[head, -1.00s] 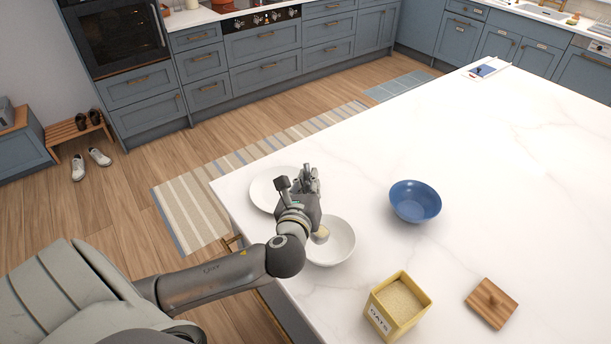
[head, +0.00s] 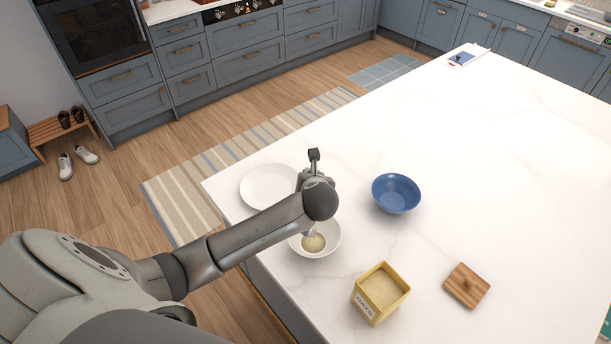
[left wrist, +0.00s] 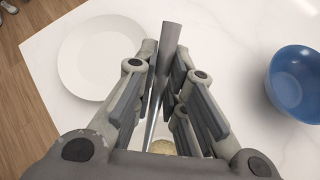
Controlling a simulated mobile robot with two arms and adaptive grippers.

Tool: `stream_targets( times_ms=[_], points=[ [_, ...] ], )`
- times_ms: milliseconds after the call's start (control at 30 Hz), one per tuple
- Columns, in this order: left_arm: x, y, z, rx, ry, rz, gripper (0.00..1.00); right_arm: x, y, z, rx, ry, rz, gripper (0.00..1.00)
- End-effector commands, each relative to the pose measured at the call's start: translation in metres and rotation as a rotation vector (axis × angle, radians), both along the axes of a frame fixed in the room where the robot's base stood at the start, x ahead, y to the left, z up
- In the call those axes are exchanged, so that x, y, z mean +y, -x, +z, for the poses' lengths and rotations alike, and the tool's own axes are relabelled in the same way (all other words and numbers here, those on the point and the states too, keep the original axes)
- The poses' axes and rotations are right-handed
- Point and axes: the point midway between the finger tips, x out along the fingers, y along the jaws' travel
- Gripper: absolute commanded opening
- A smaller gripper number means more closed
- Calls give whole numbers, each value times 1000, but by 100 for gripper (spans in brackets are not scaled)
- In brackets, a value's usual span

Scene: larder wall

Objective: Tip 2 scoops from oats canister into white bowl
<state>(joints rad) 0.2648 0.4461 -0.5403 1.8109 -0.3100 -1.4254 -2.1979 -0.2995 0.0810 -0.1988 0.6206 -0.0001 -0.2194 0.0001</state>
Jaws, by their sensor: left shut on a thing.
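My left gripper (left wrist: 164,60) is shut on the grey handle of a scoop (left wrist: 172,38) in the left wrist view. In the head view my wrist hides most of the gripper and scoop above the white bowl (head: 335,243). A round beige patch of oats (head: 314,244) shows at the white bowl; whether some of it is still in the scoop I cannot tell. The yellow oats canister (head: 366,303) stands open near the front edge, with oats close to its rim. My right gripper is in neither view.
A white plate (head: 262,187) lies behind the white bowl. A blue bowl (head: 396,194) stands to its right, also in the left wrist view (left wrist: 296,82). A wooden lid (head: 467,286) lies right of the canister. The marble island's far right side is mostly clear.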

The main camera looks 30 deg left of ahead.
Motion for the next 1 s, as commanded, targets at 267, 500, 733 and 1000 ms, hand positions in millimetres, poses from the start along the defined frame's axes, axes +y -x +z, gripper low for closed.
stream_targets(
  times_ms=[267, 500, 733, 1000],
  points=[
    [-4, -17, -17, 231, -65, 0, 0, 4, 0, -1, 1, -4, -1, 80],
    [-8, -26, -37, 431, -120, 1, 0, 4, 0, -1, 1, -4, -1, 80],
    [-10, -33, -51, 587, -162, 0, 0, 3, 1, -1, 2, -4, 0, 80],
    [-10, -35, -74, 770, -214, 0, 0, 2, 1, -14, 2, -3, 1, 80]
  ],
)
